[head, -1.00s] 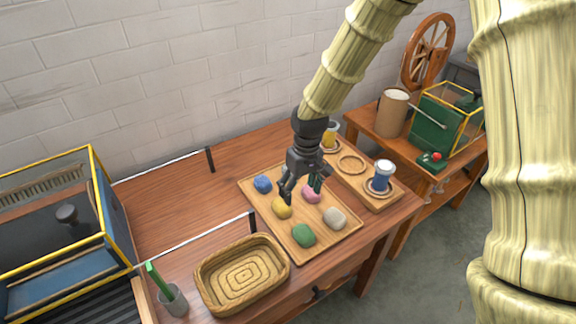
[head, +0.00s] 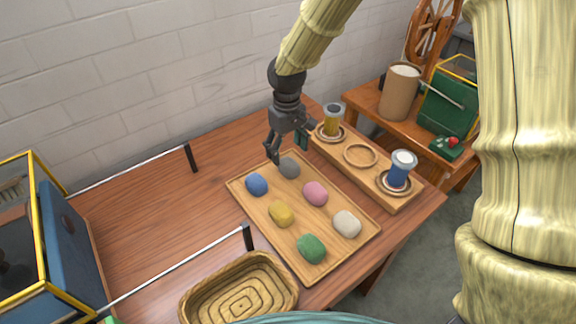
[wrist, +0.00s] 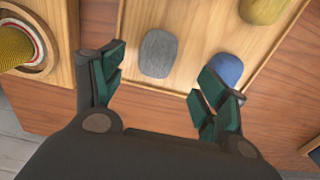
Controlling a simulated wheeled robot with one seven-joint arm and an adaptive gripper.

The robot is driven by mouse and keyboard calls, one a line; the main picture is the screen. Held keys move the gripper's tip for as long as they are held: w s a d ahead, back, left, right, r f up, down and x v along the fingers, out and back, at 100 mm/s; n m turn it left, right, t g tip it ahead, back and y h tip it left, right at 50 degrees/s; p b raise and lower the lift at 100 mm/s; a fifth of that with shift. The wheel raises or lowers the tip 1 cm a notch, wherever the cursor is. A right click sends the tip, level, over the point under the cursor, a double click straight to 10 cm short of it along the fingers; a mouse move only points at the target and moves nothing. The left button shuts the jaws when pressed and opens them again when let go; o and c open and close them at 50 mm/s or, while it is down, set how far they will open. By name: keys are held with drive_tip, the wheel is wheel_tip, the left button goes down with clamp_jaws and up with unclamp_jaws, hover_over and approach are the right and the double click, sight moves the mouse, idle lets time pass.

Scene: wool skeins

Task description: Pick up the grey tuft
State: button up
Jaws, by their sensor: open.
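The grey tuft (head: 289,167) lies at the far end of the wooden tray (head: 334,261), beside the blue tuft (head: 256,184). In the wrist view the grey tuft (wrist: 158,54) lies ahead of the fingers, roughly between their lines, with the blue tuft (wrist: 226,70) close to the right finger. My gripper (head: 288,150) is open and empty, above the far edge of the tray. The wrist view shows the two green-padded fingers of my gripper (wrist: 158,88) spread wide. The grey tuft is apart from both fingers.
Yellow (head: 281,213), pink (head: 315,193), cream (head: 347,223) and green (head: 311,248) tufts share the tray. A spool board (head: 377,176) with a yellow spool (head: 333,118) and a blue spool (head: 401,170) stands to the right. A woven basket (head: 190,309) sits in front.

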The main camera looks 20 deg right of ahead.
sight(289, 162)
drive_tip(key=shift+s+f, duration=0.15)
drive_tip(key=shift+f, duration=0.2)
drive_tip(key=shift+d+f, duration=0.15)
drive_tip(key=shift+f, duration=1.15)
drive_tip(key=shift+d+f, duration=0.1)
drive_tip(key=shift+f, duration=1.15)
drive_tip(key=shift+c, duration=0.2)
drive_tip(key=c, duration=0.7)
